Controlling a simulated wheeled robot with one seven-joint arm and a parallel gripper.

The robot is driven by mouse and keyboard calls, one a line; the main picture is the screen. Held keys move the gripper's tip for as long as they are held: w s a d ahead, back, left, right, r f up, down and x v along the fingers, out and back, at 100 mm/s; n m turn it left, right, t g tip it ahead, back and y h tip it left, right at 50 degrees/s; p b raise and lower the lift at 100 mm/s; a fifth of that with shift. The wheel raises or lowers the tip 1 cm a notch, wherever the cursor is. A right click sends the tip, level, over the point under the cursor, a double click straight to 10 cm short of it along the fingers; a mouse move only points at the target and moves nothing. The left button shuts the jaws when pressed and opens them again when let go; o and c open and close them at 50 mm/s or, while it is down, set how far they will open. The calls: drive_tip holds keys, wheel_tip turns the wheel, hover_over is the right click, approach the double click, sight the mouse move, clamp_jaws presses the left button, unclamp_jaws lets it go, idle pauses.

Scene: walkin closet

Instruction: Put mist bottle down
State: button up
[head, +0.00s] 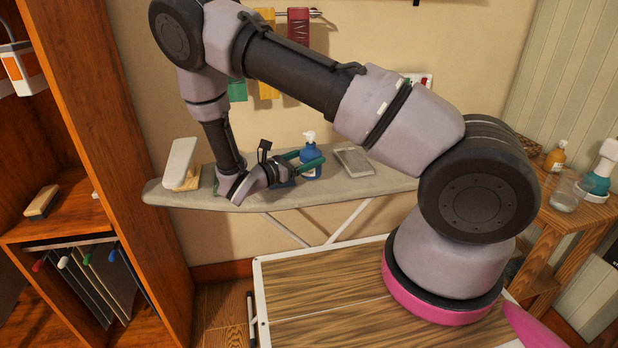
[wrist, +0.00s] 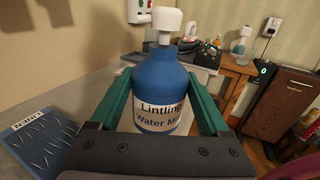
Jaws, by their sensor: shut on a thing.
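The mist bottle (head: 311,158) is blue with a white spray top and stands upright at the ironing board (head: 240,196). In the wrist view the bottle (wrist: 160,88) shows a white label reading "Lintling Water Mist". My gripper (head: 309,160) has its green fingers on both sides of the bottle and is shut on it. The fingers also show in the wrist view (wrist: 160,95).
A flat grey tray (head: 353,161) lies just right of the bottle. An upright iron-like white thing (head: 181,160) stands at the board's left end. A blue card (wrist: 38,143) lies left of the gripper. A wooden side table (head: 568,212) with bottles stands at the right.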

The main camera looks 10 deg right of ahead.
sight(302, 175)
drive_tip(key=shift+f, duration=2.6)
drive_tip(key=o, duration=1.6)
drive_tip(key=shift+f, duration=0.15)
